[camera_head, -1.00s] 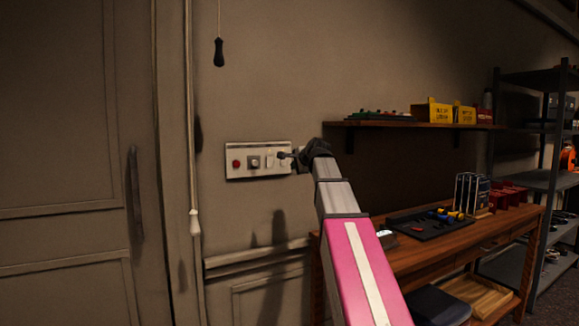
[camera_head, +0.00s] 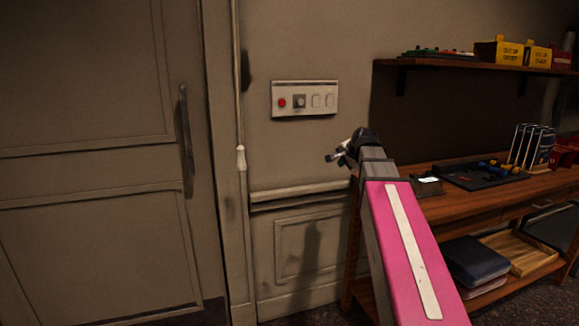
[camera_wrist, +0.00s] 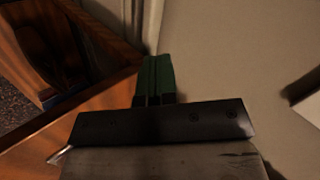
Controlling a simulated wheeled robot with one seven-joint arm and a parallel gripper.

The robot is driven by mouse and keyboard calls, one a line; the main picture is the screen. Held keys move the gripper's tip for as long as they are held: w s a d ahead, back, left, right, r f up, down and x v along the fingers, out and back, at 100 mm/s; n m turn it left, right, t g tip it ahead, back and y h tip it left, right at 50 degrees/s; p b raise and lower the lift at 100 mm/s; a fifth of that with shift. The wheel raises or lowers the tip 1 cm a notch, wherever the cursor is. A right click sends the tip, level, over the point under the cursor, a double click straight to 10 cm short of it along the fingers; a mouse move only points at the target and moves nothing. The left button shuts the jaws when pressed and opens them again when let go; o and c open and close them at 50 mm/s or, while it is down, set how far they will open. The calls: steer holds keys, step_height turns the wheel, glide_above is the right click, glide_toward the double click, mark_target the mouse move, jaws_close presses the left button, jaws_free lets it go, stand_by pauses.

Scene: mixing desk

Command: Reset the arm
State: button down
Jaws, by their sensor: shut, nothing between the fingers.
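My gripper (camera_head: 333,156) is at the end of my pink and grey arm, in front of the wall, below and to the right of the switch panel (camera_head: 305,98). It is apart from the panel and holds nothing. In the wrist view, its two green fingers (camera_wrist: 154,78) lie side by side, closed together. The panel is a pale plate with a red button, a dark knob and two light switches.
A wooden workbench (camera_head: 458,209) stands at the right, close to my arm, with a black tray (camera_head: 470,177) on top. A shelf (camera_head: 440,65) with yellow boxes hangs above it. A door (camera_head: 90,230) and a hanging cord with a pale pull (camera_head: 241,158) are at the left.

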steer(key=s+f+n+g+h, duration=0.1)
steer(key=s+f+n+g, duration=0.2)
steer(key=s+f, duration=0.5)
steer(key=s+a+f+n+g+h, duration=0.1)
steer(key=s+f+n, duration=0.3)
steer(key=f, duration=1.3)
steer(key=s+a+f+n+g+h, duration=0.1)
steer(key=s+f+n+g, duration=0.2)
steer(key=s+f, duration=0.8)
step_height(320, 180, down, 2)
steer(key=shift+s+f+g, duration=0.15)
steer(key=shift+s+g, duration=0.25)
steer(key=shift+g, duration=0.4)
steer(key=shift+a, duration=0.1)
